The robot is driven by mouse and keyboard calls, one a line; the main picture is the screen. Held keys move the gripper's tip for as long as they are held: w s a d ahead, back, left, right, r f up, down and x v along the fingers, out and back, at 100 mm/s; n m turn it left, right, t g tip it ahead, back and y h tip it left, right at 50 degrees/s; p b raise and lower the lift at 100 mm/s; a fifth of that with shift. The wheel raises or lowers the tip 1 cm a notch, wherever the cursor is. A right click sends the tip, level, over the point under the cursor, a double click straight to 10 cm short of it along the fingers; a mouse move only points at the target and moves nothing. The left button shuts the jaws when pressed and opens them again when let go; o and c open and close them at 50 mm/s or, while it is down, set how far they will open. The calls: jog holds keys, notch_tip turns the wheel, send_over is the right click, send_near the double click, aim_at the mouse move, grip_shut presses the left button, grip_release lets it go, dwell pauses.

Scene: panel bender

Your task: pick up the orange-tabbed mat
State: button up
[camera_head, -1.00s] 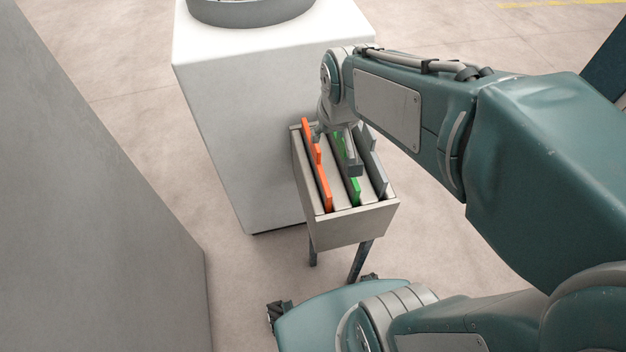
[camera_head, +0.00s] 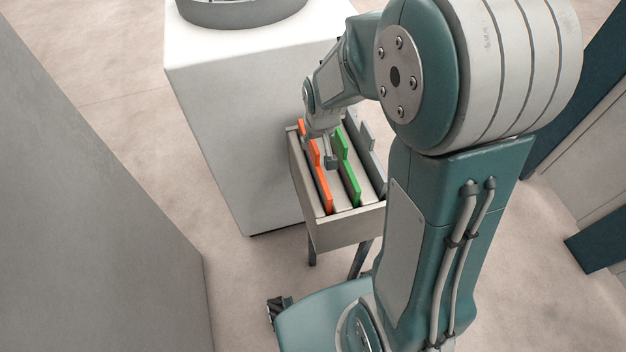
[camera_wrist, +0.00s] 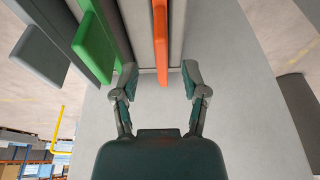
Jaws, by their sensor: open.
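The orange-tabbed mat (camera_head: 316,168) stands on edge in the left slot of a beige rack (camera_head: 345,233). In the wrist view its orange edge (camera_wrist: 160,40) runs down between the two fingers of my gripper (camera_wrist: 163,80). My gripper is open, with a finger on each side of the orange edge and gaps showing on both sides. In the head view my gripper (camera_head: 328,160) is over the rack, close to the orange mat, and partly covers it. I cannot tell how deep the fingers reach.
A green-tabbed mat (camera_head: 348,172) stands in the middle slot and a grey one (camera_head: 369,150) in the right slot. A white machine block (camera_head: 230,130) stands behind the rack. A large grey panel (camera_head: 90,210) fills the left. Floor shows between them.

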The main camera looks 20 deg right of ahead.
aim_at(313, 150)
jog(key=shift+x, duration=2.8)
jog(key=shift+w+a, duration=0.1)
jog(key=shift+w, duration=0.1)
grip_shut()
